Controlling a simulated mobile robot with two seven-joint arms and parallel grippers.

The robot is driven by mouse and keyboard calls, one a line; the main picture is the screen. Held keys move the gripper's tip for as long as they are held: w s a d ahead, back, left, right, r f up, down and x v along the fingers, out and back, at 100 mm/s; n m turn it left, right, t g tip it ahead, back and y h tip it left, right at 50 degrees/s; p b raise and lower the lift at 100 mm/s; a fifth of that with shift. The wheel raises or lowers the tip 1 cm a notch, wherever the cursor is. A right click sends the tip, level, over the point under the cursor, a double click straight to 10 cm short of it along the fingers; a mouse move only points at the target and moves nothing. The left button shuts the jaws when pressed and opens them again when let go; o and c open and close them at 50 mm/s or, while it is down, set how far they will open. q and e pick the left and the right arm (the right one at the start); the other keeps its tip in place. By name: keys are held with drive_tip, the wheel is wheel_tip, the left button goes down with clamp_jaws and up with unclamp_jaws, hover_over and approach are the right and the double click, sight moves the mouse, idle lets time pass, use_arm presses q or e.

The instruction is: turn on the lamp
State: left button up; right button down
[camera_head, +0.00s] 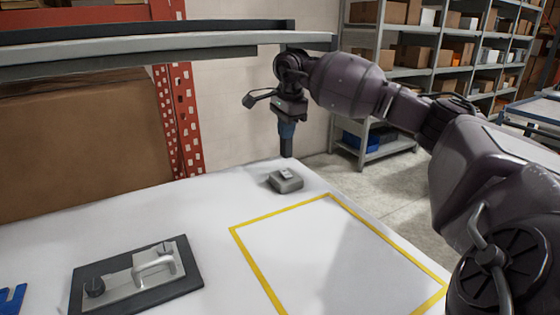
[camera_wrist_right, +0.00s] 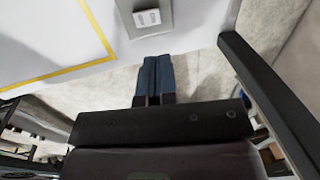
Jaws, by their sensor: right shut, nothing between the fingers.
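A small grey switch box (camera_head: 286,181) with a light rocker on top sits on the white table near its far edge. It also shows in the wrist view (camera_wrist_right: 163,28), at the top, with its light rocker facing up. My right gripper (camera_head: 287,153) points down just behind the box, its dark blue fingers closed together and empty. In the wrist view the closed fingertips (camera_wrist_right: 152,60) are close to the box's side, apparently not over the rocker. I cannot tell whether they touch it. No lamp can be clearly made out.
A black plate (camera_head: 188,285) with a metal handle and knobs lies at the front left. A partly cut-off blue object (camera_head: 12,299) is at the left edge. A yellow-taped rectangle (camera_head: 285,210) marks empty tabletop. A grey beam (camera_head: 140,57) spans overhead.

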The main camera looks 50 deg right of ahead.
sight(286, 174)
use_arm(q)
drive_tip(key=shift+s, duration=0.1)
drive_tip(key=shift+f+b, duration=0.45)
drive_tip(key=shift+b, duration=0.1)
use_arm(e)
drive_tip(key=f, duration=0.3)
drive_tip(key=w+f, duration=0.1)
drive_tip(key=f, duration=0.6)
drive_tip(key=shift+w+d, duration=0.15)
drive_tip(key=shift+d, duration=0.05)
